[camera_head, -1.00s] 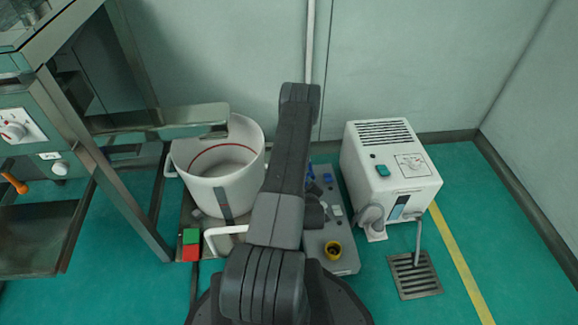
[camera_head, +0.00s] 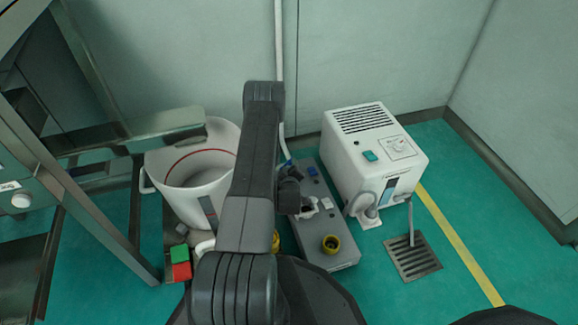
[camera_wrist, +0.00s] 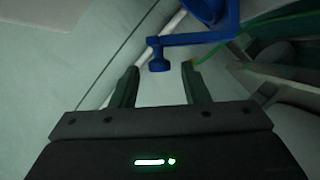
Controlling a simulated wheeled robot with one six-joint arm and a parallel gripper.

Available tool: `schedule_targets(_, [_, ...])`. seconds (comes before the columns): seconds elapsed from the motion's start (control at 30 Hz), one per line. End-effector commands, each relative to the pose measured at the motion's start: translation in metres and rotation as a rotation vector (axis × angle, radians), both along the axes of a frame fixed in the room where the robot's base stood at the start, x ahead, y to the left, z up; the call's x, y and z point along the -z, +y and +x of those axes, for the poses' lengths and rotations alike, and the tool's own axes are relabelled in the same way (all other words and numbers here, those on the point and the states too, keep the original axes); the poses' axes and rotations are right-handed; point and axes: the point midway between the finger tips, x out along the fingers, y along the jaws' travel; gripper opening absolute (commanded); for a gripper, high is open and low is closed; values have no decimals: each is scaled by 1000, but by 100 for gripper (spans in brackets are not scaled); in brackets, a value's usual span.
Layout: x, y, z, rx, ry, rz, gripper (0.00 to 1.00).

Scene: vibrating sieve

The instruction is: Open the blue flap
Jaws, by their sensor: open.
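A blue part (camera_wrist: 195,38) shows at the top of the wrist view. It has a thin arm ending in a small round knob (camera_wrist: 159,62), and a larger rounded piece at the top edge. My gripper (camera_wrist: 160,70) is open, with its two dark fingers spread. The knob appears in line with the gap between the fingertips; I cannot tell whether it lies between them or beyond. No contact shows. In the head view a small blue piece (camera_head: 289,163) shows beside my arm, and my arm hides most of the gripper there.
A white bucket (camera_head: 215,140) stands left of my arm beside a metal frame (camera_head: 75,200). A white machine (camera_head: 345,150) and floor drain (camera_head: 413,258) are further right. Walls close off the back.

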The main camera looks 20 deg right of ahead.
Motion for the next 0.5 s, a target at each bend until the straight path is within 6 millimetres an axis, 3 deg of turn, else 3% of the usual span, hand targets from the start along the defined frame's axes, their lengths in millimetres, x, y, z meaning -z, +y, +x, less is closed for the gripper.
schedule_targets(0.2, [8,-9,25,0,-1,0,41])
schedule_targets(0.5, [8,-11,31,-1,1,0,41])
